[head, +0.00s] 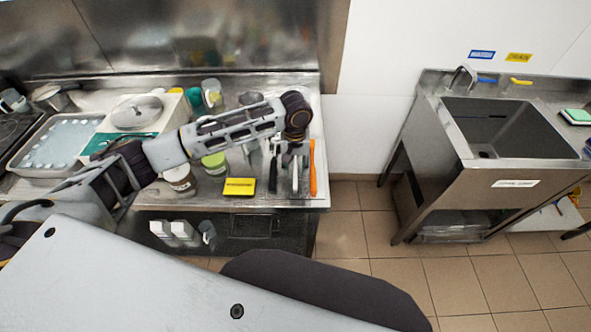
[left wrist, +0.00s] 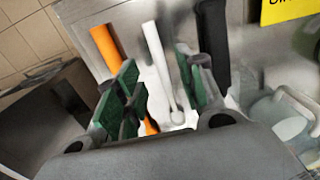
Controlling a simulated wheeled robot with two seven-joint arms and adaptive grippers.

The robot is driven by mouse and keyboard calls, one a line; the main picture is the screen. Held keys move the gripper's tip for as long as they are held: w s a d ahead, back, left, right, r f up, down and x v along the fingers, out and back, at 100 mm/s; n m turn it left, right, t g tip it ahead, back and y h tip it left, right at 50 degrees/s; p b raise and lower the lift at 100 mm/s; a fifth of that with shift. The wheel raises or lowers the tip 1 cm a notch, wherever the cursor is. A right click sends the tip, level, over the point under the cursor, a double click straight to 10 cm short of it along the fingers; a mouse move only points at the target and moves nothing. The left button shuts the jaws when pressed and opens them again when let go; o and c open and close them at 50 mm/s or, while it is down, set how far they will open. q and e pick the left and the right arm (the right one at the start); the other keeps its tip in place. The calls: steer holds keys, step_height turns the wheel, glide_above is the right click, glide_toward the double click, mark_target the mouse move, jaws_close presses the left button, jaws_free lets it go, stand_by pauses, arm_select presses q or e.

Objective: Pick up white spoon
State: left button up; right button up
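The white spoon (left wrist: 156,50) lies on the steel counter between an orange-handled tool (left wrist: 104,42) and a black-handled tool (left wrist: 213,45). In the head view its white handle (head: 295,182) shows near the counter's right end, partly hidden under my arm. My left gripper (left wrist: 160,78) is open, with its green-padded fingers on either side of the spoon. A gap shows between the spoon and the fingers, and I cannot tell the height above the counter. In the head view the left gripper (head: 290,152) points down over the utensils. My right gripper is not in view.
Jars, a white box (head: 108,122) and a tray (head: 20,160) fill the left side. A steel sink (head: 505,135) stands apart at the right, with open tiled floor between.

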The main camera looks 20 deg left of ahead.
mark_target(296, 176)
arm_select(q)
steer(key=shift+f, duration=2.1)
jaws_close()
